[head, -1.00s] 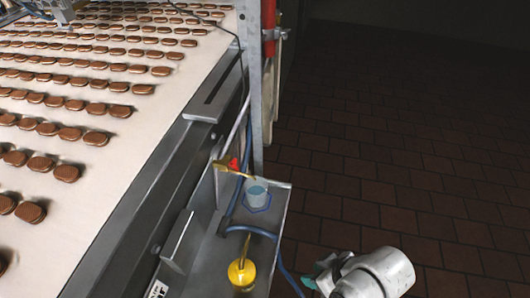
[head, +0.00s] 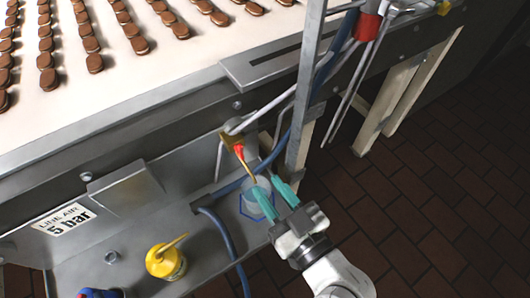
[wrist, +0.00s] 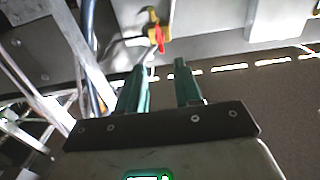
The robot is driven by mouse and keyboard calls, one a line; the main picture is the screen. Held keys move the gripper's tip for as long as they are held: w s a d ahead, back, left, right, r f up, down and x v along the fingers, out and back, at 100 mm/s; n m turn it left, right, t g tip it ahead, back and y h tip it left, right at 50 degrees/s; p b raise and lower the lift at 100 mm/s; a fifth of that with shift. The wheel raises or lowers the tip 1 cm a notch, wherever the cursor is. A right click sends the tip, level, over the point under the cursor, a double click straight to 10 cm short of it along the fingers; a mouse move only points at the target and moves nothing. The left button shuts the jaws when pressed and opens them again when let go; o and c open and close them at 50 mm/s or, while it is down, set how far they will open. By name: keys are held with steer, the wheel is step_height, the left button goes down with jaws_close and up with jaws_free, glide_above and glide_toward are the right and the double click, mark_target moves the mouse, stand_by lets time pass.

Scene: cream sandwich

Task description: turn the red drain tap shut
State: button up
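The drain tap has a red handle (head: 239,151) on a brass body below the conveyor's side, with a thin brass spout pointing down. My gripper (head: 268,184) is open, with teal fingers, just below and right of the tap. The gap is empty and no contact with the handle shows.
A yellow oil can (head: 166,262) stands on the shelf (head: 105,235). A blue hose (head: 222,235) runs across it. An upright metal post (head: 305,90) stands right of the tap. The conveyor (head: 120,75) carries rows of biscuits above. Open tiled floor lies to the right.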

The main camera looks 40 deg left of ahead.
mark_target(243, 153)
steer(key=p+x, duration=0.1)
steer(key=x, duration=0.9)
steer(key=shift+d, duration=0.1)
jaws_close()
